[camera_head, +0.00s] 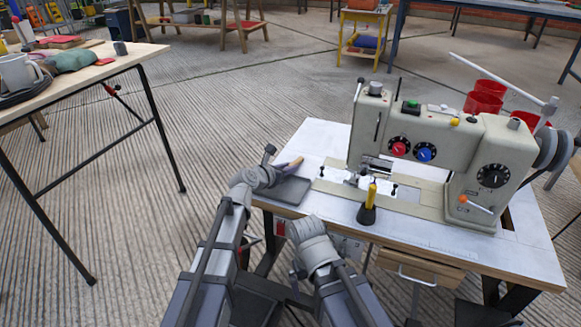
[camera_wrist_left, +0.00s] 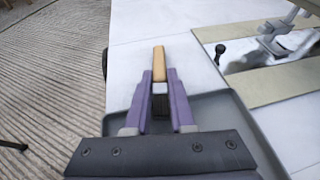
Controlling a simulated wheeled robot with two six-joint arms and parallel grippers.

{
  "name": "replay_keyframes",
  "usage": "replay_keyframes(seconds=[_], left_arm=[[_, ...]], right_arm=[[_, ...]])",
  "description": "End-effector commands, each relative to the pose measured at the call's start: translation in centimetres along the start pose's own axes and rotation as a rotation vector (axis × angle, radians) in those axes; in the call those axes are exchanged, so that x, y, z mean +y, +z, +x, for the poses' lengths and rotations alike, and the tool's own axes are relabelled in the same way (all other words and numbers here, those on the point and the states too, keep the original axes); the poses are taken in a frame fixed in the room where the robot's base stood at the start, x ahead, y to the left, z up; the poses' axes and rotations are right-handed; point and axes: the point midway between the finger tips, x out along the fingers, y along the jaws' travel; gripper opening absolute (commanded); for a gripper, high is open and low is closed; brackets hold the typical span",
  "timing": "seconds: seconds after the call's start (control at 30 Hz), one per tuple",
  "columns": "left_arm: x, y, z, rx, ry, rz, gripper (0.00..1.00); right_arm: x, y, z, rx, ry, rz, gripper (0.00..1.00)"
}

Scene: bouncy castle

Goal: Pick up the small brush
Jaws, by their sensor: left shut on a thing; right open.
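The small brush has a pale wooden handle (camera_wrist_left: 159,58), a metal band and dark bristles. In the left wrist view it sits between the two purple fingers of my left gripper (camera_wrist_left: 160,100), which are shut on it near the band. The handle points away past the fingertips. In the head view my left gripper (camera_head: 290,165) is at the table's left end, over a shallow grey tray (camera_head: 287,191); the brush shows there only as a small tan tip. I cannot tell the brush's height above the tray. My right gripper (camera_head: 303,232) is open by the table's front edge, its fingers hard to make out.
A cream sewing machine (camera_head: 440,150) stands on the white table (camera_head: 325,135). A yellow-handled tool in a black holder (camera_head: 368,208) stands before it. Red thread spools (camera_head: 485,97) are behind.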

Motion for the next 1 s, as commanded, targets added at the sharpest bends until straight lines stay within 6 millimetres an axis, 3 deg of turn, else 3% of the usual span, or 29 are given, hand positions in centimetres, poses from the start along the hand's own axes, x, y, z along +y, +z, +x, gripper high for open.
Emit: replay_keyframes(seconds=[0.27, 0.73, 1.0], left_arm=[[-0.1, 1.9, -0.8, 0.000, 0.000, 0.000, 0.00], [-0.2, 8.3, -3.4, 0.000, 0.000, 0.000, 0.00], [-0.3, 9.3, -3.9, 0.000, 0.000, 0.000, 0.00]], right_arm=[[0.2, 0.1, -2.0, 0.000, 0.000, 0.000, 1.00], [0.9, 0.5, -8.9, -0.004, 0.000, 0.000, 1.00], [1.0, 0.6, -10.0, -0.005, 0.000, -0.002, 1.00]])
